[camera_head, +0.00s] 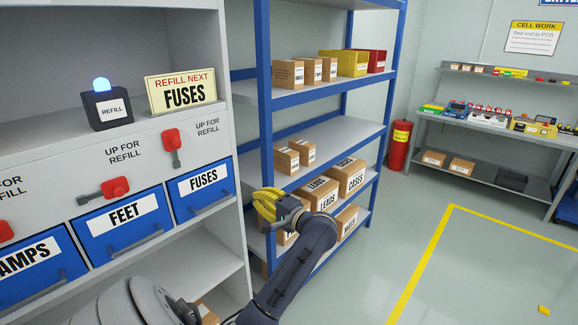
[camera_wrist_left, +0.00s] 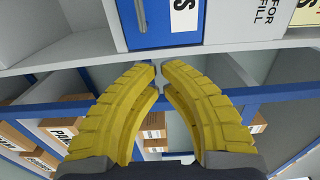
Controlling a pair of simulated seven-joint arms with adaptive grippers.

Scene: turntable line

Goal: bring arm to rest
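My left gripper (camera_head: 268,205) has yellow ribbed fingers and is held in front of the blue-post shelf rack, right of the fuses bin. In the left wrist view its fingers (camera_wrist_left: 159,70) curve together until the tips almost meet, with nothing between them. It appears shut and empty, apart from the bins and levers. My dark left arm comes up from the bottom of the head view. My right gripper is in neither view.
A grey cabinet holds blue bins, including fuses (camera_head: 204,187) and feet (camera_head: 127,226). The fuses red lever (camera_head: 172,140) points up; the feet lever (camera_head: 115,187) lies sideways. A blue lamp (camera_head: 102,84) is lit. Cartons (camera_head: 351,175) fill the rack.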

